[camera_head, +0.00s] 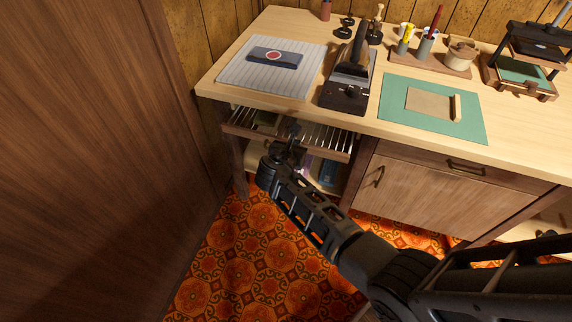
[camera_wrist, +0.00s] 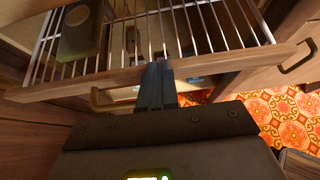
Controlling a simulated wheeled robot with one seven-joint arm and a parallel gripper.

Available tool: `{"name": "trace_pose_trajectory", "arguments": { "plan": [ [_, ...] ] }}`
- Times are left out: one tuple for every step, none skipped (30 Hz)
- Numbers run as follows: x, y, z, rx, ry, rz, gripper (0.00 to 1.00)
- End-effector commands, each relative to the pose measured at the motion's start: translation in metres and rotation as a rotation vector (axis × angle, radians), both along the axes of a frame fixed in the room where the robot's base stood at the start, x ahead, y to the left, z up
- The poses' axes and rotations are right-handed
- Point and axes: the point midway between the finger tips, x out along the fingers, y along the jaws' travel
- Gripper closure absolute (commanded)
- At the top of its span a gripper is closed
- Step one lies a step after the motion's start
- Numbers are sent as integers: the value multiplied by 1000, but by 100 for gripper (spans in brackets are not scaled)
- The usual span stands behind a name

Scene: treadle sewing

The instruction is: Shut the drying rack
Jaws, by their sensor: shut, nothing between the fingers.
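The drying rack (camera_head: 335,138) is a wood-framed tray of metal rods under the left part of the bench top. It sticks out from the bench front, so it is partly open. In the wrist view its wooden front rail (camera_wrist: 215,65) crosses the picture, with the rods (camera_wrist: 215,25) behind it. My gripper (camera_head: 294,130) is at the front rail, near its middle. In the wrist view my gripper's fingers (camera_wrist: 156,75) are together and empty, overlapping the rail. I cannot tell whether they touch it. The rack's back is hidden under the bench top.
A dark olive block (camera_wrist: 82,32) shows at the rods. A brass handle (camera_wrist: 105,101) is below the rail. A cabinet (camera_head: 420,190) stands right of the rack, and a tall wooden panel (camera_head: 90,150) is at left. The patterned floor (camera_head: 240,270) in front is clear.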

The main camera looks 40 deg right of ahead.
Motion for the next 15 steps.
{"name": "trace_pose_trajectory", "arguments": {
  "plan": [
    [6,-11,-1,1,-1,-5,100],
    [9,-17,-1,1,-2,-5,100],
    [13,-24,-1,1,-1,-4,100],
    [16,-29,-1,1,-1,-4,100],
    [19,-33,-2,1,0,-4,100],
    [22,-39,-1,1,-1,-4,100],
    [24,-43,-1,1,-1,-3,100],
    [26,-47,-2,1,0,-3,100],
    [29,-51,-1,1,1,-2,100],
    [31,-53,-1,0,0,-2,100],
    [32,-56,-1,1,1,-2,100],
    [33,-59,-1,1,1,-2,100],
    [34,-61,-1,1,1,-2,100],
    [35,-62,-1,1,0,-1,100],
    [36,-64,-1,1,0,-1,100]
  ]
}}
